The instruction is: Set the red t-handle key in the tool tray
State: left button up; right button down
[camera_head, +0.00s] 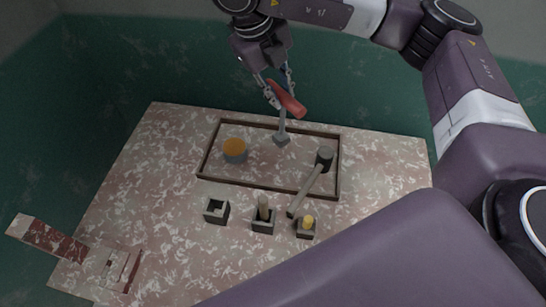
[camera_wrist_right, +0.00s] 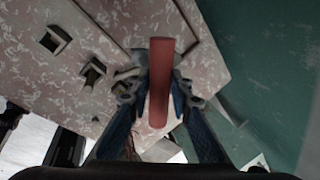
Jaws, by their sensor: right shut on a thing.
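The red t-handle key has a thick red crossbar handle (camera_head: 288,100) and a grey shaft ending in a small grey block (camera_head: 281,139). My right gripper (camera_head: 279,92) is shut on the red handle, which also shows between the fingers in the right wrist view (camera_wrist_right: 160,85). The shaft hangs downward, its end appearing over the back part of the tool tray (camera_head: 250,184). I cannot tell whether the end touches the tray. The tray is a shallow rectangle with a dark brown rim. My left gripper is not in view.
An orange-topped grey cylinder (camera_head: 235,151) stands in the tray's left part. A dark-headed mallet (camera_head: 324,157) lies at the right, its handle crossing the front rim. Three small square holders stand in front: one empty (camera_head: 216,210), two occupied (camera_head: 263,223) (camera_head: 306,232). The tray's middle looks clear.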

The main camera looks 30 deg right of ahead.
aim_at(280, 135)
jog(key=shift+d+f+m, duration=0.1)
jog(key=shift+f+m, duration=0.05)
jog(key=shift+m, duration=0.15)
notch_tip(280, 135, down, 14)
jog(key=shift+f, duration=0.1)
notch_tip(280, 135, down, 5)
jog(key=shift+f+p, duration=0.2)
jog(key=shift+p, duration=0.45)
jog(key=shift+f, duration=0.15)
jog(key=c, duration=1.7)
grip_release()
jog(key=shift+c, duration=0.2)
